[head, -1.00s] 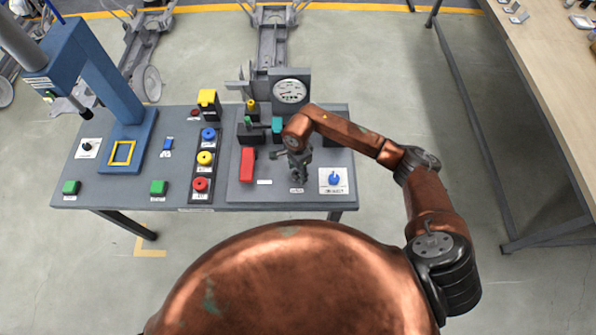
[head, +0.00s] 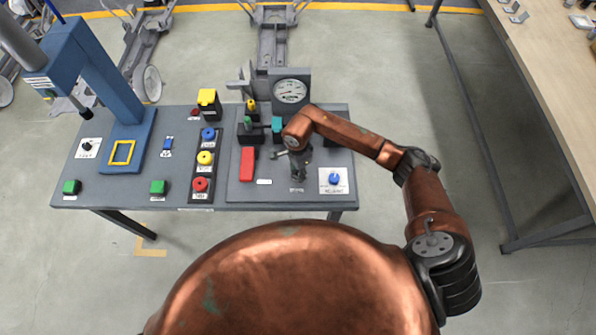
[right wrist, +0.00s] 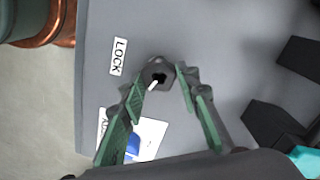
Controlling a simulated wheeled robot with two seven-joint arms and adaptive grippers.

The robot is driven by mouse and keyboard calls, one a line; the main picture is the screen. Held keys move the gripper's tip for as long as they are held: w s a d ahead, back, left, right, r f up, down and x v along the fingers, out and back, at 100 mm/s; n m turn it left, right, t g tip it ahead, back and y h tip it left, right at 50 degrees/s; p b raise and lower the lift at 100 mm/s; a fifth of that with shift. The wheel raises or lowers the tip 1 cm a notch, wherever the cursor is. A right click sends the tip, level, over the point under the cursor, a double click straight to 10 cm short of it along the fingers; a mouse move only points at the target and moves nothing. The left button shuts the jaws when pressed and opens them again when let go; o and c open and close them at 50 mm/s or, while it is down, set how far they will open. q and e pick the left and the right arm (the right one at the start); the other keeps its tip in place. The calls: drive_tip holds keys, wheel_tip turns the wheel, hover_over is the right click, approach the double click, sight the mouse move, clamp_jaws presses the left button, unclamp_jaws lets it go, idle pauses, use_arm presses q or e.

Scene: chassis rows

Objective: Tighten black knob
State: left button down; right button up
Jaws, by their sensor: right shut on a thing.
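The black knob (right wrist: 158,76), with a white pointer mark, sits on the grey panel beside a white LOCK label (right wrist: 119,57) in the right wrist view. My right gripper (right wrist: 160,80) has its two green-padded fingers on either side of the knob and is shut on it. In the head view my right gripper (head: 298,177) points down at the right part of the bench, and it hides the knob there. My left gripper is not in view.
A blue knob (head: 334,179) on a white plate is close to the right of the gripper. A blue press (head: 95,75) stands at the left of the bench.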

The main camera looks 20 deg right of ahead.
drive_tip(key=shift+m+b, duration=0.35)
drive_tip(key=shift+m, duration=0.75)
drive_tip(key=m, duration=0.3)
drive_tip(key=shift+s+b, duration=0.1)
drive_tip(key=shift+b, duration=0.3)
drive_tip(key=m, duration=0.4)
drive_tip(key=shift+s+m, duration=0.1)
drive_tip(key=shift+m, duration=1.6)
drive_tip(key=shift+r, duration=0.1)
drive_tip(key=o, duration=1.2)
drive_tip(key=shift+c, duration=0.2)
